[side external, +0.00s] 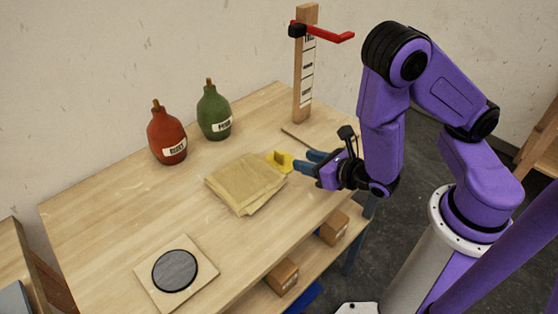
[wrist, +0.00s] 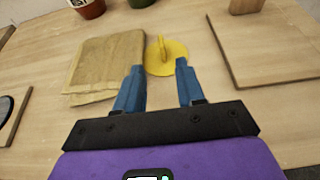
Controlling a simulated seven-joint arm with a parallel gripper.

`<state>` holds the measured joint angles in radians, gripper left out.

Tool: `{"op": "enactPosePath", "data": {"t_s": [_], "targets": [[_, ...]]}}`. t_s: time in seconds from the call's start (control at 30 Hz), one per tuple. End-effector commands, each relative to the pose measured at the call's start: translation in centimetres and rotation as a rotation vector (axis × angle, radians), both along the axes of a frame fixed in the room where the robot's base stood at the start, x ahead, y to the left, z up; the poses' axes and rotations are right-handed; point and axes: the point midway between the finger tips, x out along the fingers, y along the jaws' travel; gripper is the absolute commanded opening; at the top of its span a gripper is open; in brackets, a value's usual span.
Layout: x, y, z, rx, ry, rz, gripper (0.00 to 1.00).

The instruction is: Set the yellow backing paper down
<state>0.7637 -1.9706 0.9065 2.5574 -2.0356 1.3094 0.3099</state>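A yellow disc with a raised tab, apparently the yellow backing paper (side external: 281,160), lies on the wooden table beside a folded tan cloth. In the wrist view the yellow disc (wrist: 157,60) sits just beyond my fingertips, its tab standing up. My gripper (side external: 305,161) is low over the table's right side, its blue fingers pointing at the disc. In the wrist view my gripper (wrist: 159,70) has its fingers spread apart, with nothing held between them. The right fingertip overlaps the disc's edge in that view; I cannot tell whether they touch.
The folded cloth (side external: 246,184) lies left of the disc. A red bottle (side external: 167,136) and a green bottle (side external: 214,114) stand behind. A wooden post (side external: 305,75) with a red arm rises at the back right. A square board (side external: 149,289) with a dark disc lies at front left.

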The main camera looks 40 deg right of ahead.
Motion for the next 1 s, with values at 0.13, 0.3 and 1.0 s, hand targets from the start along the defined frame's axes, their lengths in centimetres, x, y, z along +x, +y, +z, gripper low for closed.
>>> {"op": "enactPosePath", "data": {"t_s": [0.13, 0.3, 1.0], "targets": [[1.1, 0.0, -0.5, 0.001, 0.0, -0.001, 0.38], [3.9, -0.2, -1.6, 0.005, -0.001, -0.01, 0.38], [10.9, -0.3, -4.3, 0.003, -0.001, -0.005, 0.38]]}}
